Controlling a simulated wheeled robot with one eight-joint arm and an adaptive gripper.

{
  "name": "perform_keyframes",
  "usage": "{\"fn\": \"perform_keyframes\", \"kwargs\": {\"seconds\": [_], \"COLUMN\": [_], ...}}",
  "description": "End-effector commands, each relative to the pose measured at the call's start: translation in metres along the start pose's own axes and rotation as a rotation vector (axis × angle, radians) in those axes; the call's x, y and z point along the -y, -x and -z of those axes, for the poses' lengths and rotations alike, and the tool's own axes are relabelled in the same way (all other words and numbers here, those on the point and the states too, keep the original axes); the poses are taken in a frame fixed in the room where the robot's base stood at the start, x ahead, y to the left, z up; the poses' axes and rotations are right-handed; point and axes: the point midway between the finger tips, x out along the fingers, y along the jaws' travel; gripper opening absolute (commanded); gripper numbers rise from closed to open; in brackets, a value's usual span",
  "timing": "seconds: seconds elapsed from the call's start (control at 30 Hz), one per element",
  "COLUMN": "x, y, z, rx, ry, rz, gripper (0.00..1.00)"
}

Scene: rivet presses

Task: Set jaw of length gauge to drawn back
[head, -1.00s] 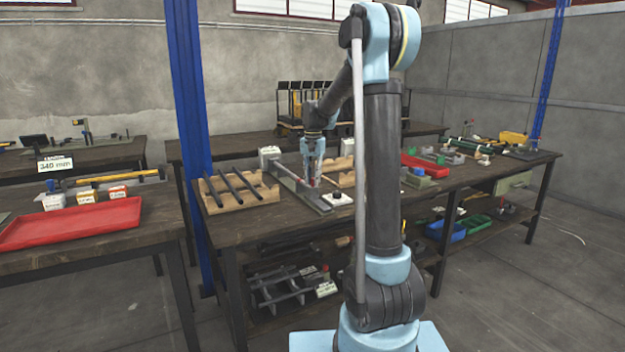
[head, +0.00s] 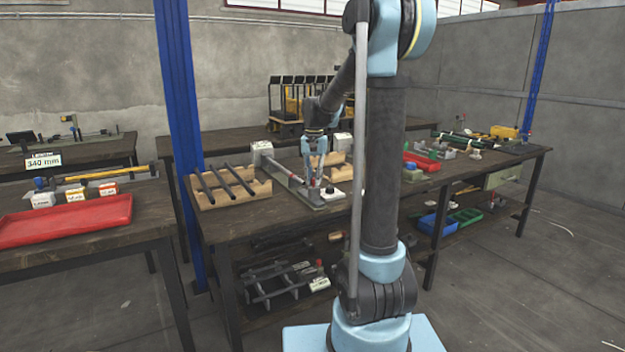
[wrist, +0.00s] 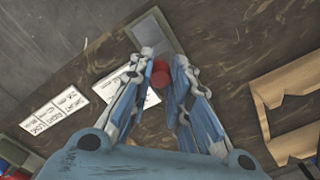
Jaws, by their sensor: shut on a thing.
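The length gauge (head: 283,172) lies on the middle bench as a long narrow rail. A pale block (head: 262,149) stands at its far left end. My gripper (head: 314,188) points down at the near right part of the gauge. In the wrist view my gripper (wrist: 164,62) has its fingertips on either side of a red round part (wrist: 160,76), which I take for the jaw's handle. It is shut on this part. A bare grey stretch of the gauge (wrist: 152,33) shows beyond the fingertips. The fingers hide the rest of the jaw.
A wooden rack (head: 232,190) with dark bars stands left of the gauge, another wooden block (head: 338,165) to its right. A white plate with a black knob (head: 332,194) is close to my gripper. White labels (wrist: 62,105) lie nearby. A red tray (head: 70,222) is on the left bench.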

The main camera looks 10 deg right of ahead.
Motion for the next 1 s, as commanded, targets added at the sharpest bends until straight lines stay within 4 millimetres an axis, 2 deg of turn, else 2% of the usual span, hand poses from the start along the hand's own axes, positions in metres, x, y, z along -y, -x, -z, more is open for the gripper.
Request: {"fn": "perform_keyframes", "kwargs": {"seconds": [0.03,0.1,0.13,0.57,0.73,1.0], "x": [-0.003,-0.003,-0.003,-0.002,-0.002,-0.001], "y": [-0.001,-0.001,-0.001,0.005,0.025,0.075], "z": [-0.002,-0.002,-0.002,-0.001,-0.001,-0.001], "rx": [0.005,0.005,0.004,0.003,0.003,0.004], "ry": [-0.002,-0.002,-0.002,-0.001,-0.001,-0.001], "rz": [-0.007,-0.006,-0.006,-0.004,-0.004,-0.004], "gripper": [0.20,0.36,0.39,0.39,0.39,0.39]}}
